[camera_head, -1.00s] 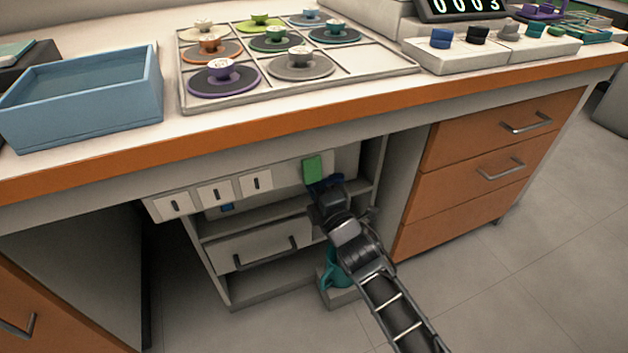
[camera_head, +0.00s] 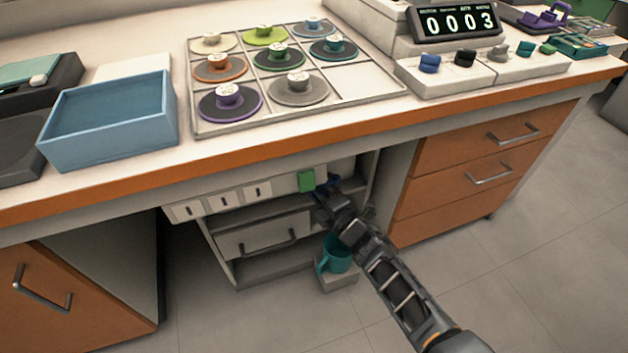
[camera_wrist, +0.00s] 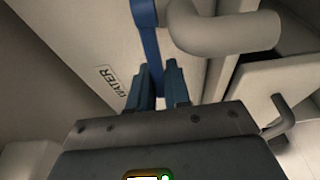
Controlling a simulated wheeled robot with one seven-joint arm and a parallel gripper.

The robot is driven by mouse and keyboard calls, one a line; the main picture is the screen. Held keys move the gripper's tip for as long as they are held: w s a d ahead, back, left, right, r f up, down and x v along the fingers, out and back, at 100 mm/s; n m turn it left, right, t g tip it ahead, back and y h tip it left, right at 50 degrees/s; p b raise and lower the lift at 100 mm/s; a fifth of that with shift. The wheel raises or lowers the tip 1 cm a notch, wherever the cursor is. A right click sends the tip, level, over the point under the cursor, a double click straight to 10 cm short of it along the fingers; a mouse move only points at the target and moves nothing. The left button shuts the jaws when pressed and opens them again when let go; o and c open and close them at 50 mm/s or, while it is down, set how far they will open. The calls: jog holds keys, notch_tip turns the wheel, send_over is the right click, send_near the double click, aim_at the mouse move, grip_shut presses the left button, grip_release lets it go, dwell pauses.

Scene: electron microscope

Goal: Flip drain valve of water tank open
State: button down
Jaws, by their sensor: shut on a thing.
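The water tank (camera_wrist: 95,40) is a pale box with a "WATER" label in the wrist view. The drain valve's blue lever (camera_wrist: 149,45) runs down along it between my dark blue fingertips, beside a thick pale pipe (camera_wrist: 225,30). My gripper (camera_wrist: 157,85) is shut on the lever. In the head view my gripper (camera_head: 325,188) reaches into the recess under the bench, just right of a green panel (camera_head: 306,181). There the lever is hard to tell from my blue fingers, and my arm hides part of the tank.
A teal jug (camera_head: 336,254) stands on a low block below my gripper. A pale drawer (camera_head: 262,236) with a dark handle lies to its left and orange drawers (camera_head: 480,165) to its right. The bench's orange edge (camera_head: 290,142) overhangs. Floor at right is clear.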

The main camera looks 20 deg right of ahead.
jog(key=s+d+n+g+y+b, duration=0.1)
jog(key=n+g+y, duration=0.2)
jog(key=y, duration=0.1)
jog(key=s+d+n+g+y+b, duration=0.1)
jog(key=s+n+g+y, duration=0.1)
jog(key=n+g+y, duration=0.1)
jog(key=s+d+n+g+y+b, duration=0.1)
jog(key=n+g+y+b, duration=0.1)
jog(key=n+g+y, duration=0.1)
jog(key=shift+s+d+f+n+y, duration=0.15)
jog(key=shift+n+y, duration=0.1)
jog(key=shift+y, duration=0.25)
jog(key=shift+s+n+y, duration=0.1)
jog(key=shift+n+y, duration=0.15)
jog(key=shift+y, duration=0.25)
jog(key=c, duration=1.2)
grip_release()
jog(key=shift+o, duration=0.2)
jog(key=shift+r, duration=0.25)
